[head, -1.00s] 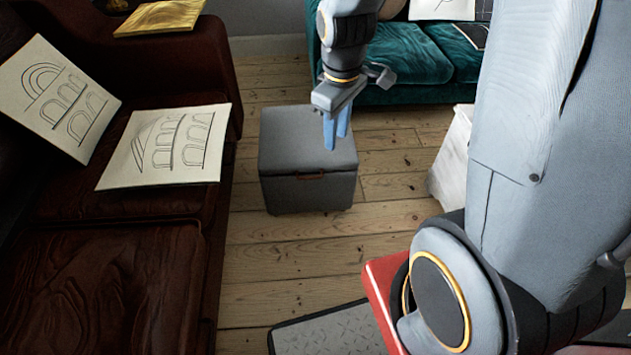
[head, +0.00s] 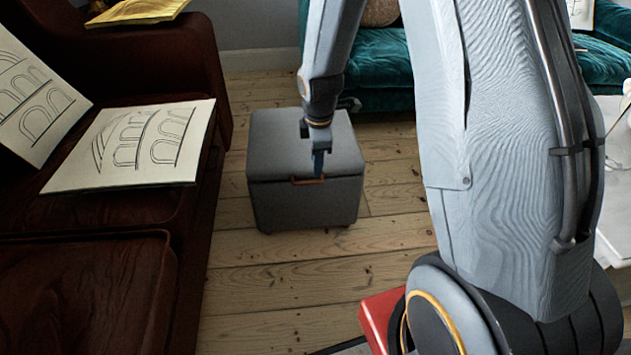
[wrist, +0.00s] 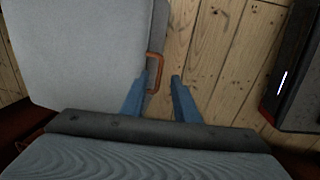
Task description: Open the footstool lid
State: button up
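The grey footstool (head: 275,205) stands on the floorboards between the dark sofa and the teal sofa. Its lid (head: 272,140) is closed, with a brown handle (head: 307,181) on the front edge. My gripper (head: 318,172) points down at the handle. In the wrist view my gripper (wrist: 158,88) has its two blue fingers apart. The handle (wrist: 156,72) lies by the tip of the left finger, and the right finger is over bare floor. I cannot tell whether a finger touches the handle. The lid (wrist: 80,50) fills the upper left there.
A dark brown sofa (head: 90,290) with drawings on it runs along the left. A teal sofa (head: 382,65) stands behind. A dark object with a red edge (wrist: 300,80) is at the right in the wrist view. The floor in front of the footstool is clear.

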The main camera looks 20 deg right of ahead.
aim_at(316, 183)
jog(key=f+b, duration=0.1)
jog(key=f, duration=0.1)
jog(key=w+f+b, duration=0.1)
jog(key=f, duration=0.2)
jog(key=f+b, duration=0.1)
jog(key=f, duration=0.1)
jog(key=shift+w+d+f, duration=0.1)
jog(key=shift+w+f, duration=0.05)
jog(key=shift+f, duration=0.1)
jog(key=shift+c, duration=0.3)
grip_shut()
